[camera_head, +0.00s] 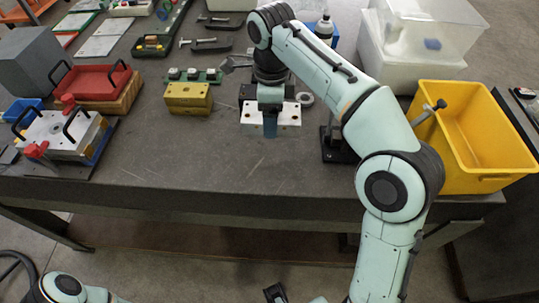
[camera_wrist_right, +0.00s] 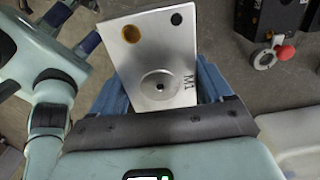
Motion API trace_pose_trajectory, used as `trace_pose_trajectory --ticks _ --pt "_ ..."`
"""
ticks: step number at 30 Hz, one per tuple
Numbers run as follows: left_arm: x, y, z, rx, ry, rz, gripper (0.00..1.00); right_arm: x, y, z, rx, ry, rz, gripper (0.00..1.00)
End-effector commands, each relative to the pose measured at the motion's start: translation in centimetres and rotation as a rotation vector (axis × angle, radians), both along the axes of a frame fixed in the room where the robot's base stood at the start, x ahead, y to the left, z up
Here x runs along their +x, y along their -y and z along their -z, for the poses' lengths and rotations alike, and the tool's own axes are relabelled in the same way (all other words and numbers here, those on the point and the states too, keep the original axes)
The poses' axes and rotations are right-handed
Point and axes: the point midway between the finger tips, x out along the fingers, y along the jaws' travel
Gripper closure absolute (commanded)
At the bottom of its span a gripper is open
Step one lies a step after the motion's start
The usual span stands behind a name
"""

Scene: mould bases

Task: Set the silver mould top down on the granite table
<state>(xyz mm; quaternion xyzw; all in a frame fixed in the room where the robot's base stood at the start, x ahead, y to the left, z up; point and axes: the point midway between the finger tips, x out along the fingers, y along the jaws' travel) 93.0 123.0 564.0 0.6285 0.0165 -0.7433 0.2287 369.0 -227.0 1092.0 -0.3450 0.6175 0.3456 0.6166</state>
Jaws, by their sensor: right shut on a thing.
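The silver mould top (camera_head: 287,113) is a pale plate with holes, over the middle of the granite table (camera_head: 190,150) in the head view. My right gripper (camera_head: 270,125) is shut on it. In the wrist view, the plate (camera_wrist_right: 172,45) lies between the blue fingers, with a brass-coloured hole, a dark hole, a round central recess and the mark "M1". I cannot tell how high the plate is above the table. My left gripper (camera_wrist_right: 74,28) shows at the left of the wrist view, fingers apart and empty.
A yellow block (camera_head: 188,98) stands left of the plate. A dark stand (camera_head: 338,148) and yellow bin (camera_head: 470,140) are to the right. A silver mould with black handles (camera_head: 50,128) and a red one (camera_head: 95,82) stand at left. The front middle tabletop is clear.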

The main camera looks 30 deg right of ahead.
Motion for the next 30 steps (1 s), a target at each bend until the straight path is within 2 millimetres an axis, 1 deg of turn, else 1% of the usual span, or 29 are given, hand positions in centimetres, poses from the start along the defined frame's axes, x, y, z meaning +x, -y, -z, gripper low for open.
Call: trace_pose_trajectory --ticks 1,3,6,10,13,19,25,27,30 --pt "-0.3 0.0 0.8 0.000 -0.003 0.000 0.57 -0.1 0.0 1.5 0.001 0.000 0.000 0.92" --pt "-0.4 0.0 1.4 0.000 -0.006 0.000 0.57 -0.1 0.0 3.1 0.002 0.001 0.000 0.92" --pt "-0.6 0.0 2.0 0.000 -0.008 -0.001 0.57 -0.1 0.0 5.5 0.002 0.001 0.000 0.92" --pt "-0.8 0.0 2.7 0.000 -0.010 0.000 0.57 0.0 0.0 7.9 0.002 0.002 0.000 0.92" --pt "-0.8 0.0 2.9 0.000 -0.009 0.000 0.57 0.0 0.0 9.1 0.002 0.004 0.000 0.92" --pt "-0.7 0.0 3.1 0.001 -0.005 -0.001 0.57 0.0 0.0 10.4 0.001 0.006 0.000 0.92" --pt "-0.6 0.0 3.6 0.001 0.002 -0.003 0.57 0.0 0.0 13.2 0.002 0.003 0.000 0.92" --pt "-0.5 0.0 3.7 0.002 0.004 -0.003 0.57 0.0 0.0 13.8 0.001 0.004 0.001 0.92" --pt "-0.5 0.0 3.8 0.003 0.006 -0.004 0.57 0.0 0.0 14.1 0.002 0.006 0.000 0.92"
